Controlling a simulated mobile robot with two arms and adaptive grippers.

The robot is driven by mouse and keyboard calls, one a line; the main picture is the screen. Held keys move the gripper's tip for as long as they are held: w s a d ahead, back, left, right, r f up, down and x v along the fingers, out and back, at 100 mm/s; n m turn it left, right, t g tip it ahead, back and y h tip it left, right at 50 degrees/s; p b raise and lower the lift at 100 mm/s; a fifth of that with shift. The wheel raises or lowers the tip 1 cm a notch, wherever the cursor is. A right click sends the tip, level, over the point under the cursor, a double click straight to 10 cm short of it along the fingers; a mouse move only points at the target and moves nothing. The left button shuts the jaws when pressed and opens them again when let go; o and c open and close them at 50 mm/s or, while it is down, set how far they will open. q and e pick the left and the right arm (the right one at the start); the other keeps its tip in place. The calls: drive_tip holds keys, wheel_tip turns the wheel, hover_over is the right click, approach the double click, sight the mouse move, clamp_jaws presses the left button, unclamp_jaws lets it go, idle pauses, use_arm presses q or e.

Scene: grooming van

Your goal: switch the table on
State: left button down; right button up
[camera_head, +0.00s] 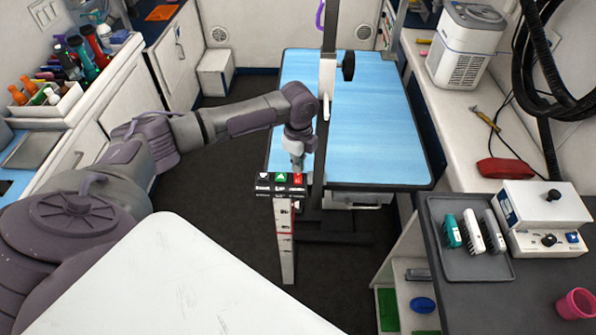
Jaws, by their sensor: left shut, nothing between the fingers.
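The grooming table (362,120) has a blue top and stands in the middle of the van. At its near left corner is a control box (281,189) on a pale post, with a black, a green and a red button on its top face. My left arm reaches in from the left, and my left gripper (298,168) points down with its tip right above the red button (298,178). The gripper is shut and empty. I cannot tell whether its tip touches the button. My right gripper is not in view.
A grey tray (451,266) with several brushes lies on the dark counter at right, beside a white box unit (545,205). A pink cup (576,304) stands at the lower right. A grooming post (328,70) rises from the table. Bottles (88,55) line the left counter.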

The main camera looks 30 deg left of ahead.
use_arm(q)
drive_tip(key=shift+s+f+b, duration=0.1)
drive_tip(key=shift+f+b, duration=0.25)
drive_tip(key=shift+f, duration=0.65)
drive_tip(key=shift+r, duration=0.1)
idle(0.3)
drive_tip(key=shift+r+p, duration=0.8)
drive_tip(key=shift+p, duration=0.25)
wheel_tip(320, 180, up, 5)
drive_tip(key=p, duration=0.5)
drive_tip(key=shift+r+p, duration=0.2)
drive_tip(key=shift+p, duration=0.15)
drive_tip(key=shift+f, duration=0.1)
